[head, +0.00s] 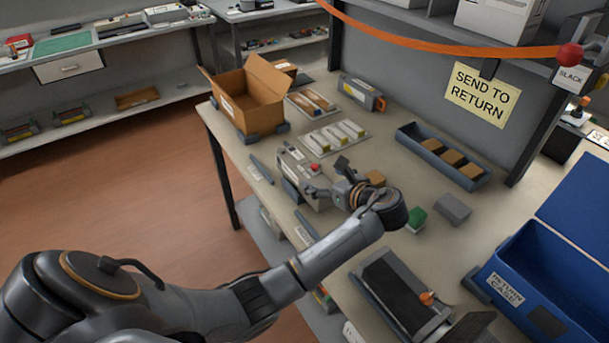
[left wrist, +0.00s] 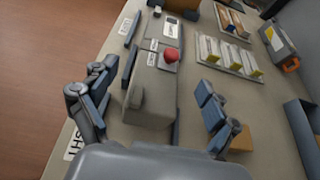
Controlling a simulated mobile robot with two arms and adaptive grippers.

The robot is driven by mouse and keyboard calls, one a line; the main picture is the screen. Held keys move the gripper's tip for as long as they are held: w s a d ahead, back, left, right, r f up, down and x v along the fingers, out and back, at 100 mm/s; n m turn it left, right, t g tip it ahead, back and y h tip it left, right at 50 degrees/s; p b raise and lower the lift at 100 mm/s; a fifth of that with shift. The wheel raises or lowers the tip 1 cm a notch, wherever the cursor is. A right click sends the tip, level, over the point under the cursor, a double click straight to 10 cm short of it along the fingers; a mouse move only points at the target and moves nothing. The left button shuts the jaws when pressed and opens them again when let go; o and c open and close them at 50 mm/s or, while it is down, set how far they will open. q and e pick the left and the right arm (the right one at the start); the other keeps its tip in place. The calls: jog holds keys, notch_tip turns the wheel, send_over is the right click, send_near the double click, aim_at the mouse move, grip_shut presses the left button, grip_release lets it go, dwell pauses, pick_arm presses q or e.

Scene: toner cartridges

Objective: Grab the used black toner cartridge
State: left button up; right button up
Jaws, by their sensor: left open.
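A dark grey cartridge-like unit with an orange handle (head: 362,93) lies at the back of the table; it also shows at the upper right of the left wrist view (left wrist: 283,45). I cannot tell whether it is the used black toner cartridge. My left gripper (head: 338,180) is open and empty above the table, beside a grey device with a red button (head: 293,165). In the left wrist view my open fingers (left wrist: 155,108) stand either side of that device (left wrist: 150,95), with no grip on it visible. My right gripper is not in view.
A black flat-topped unit (head: 392,290) lies at the near right, by a blue bin (head: 550,290). A tray with brown blocks (head: 405,138), white packs (head: 333,137), an open cardboard box (head: 250,95) and a green block (head: 416,217) also occupy the table. An orange strap (head: 440,46) hangs above.

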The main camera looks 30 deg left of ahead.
aim_at(310, 171)
pick_arm(q)
jog(key=x, duration=0.6)
jog(key=shift+w+a+p, duration=0.1)
jog(key=shift+a+p, duration=0.1)
jog(key=shift+p, duration=0.1)
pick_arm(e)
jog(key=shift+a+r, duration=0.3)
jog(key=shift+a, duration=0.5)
pick_arm(q)
jog(key=shift+c, duration=0.4)
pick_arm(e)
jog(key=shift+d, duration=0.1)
pick_arm(q)
jog(key=shift+d, duration=0.1)
jog(key=c, duration=1.4)
jog(key=shift+c, duration=0.5)
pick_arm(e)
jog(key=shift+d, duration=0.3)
pick_arm(q)
jog(key=shift+r, duration=0.2)
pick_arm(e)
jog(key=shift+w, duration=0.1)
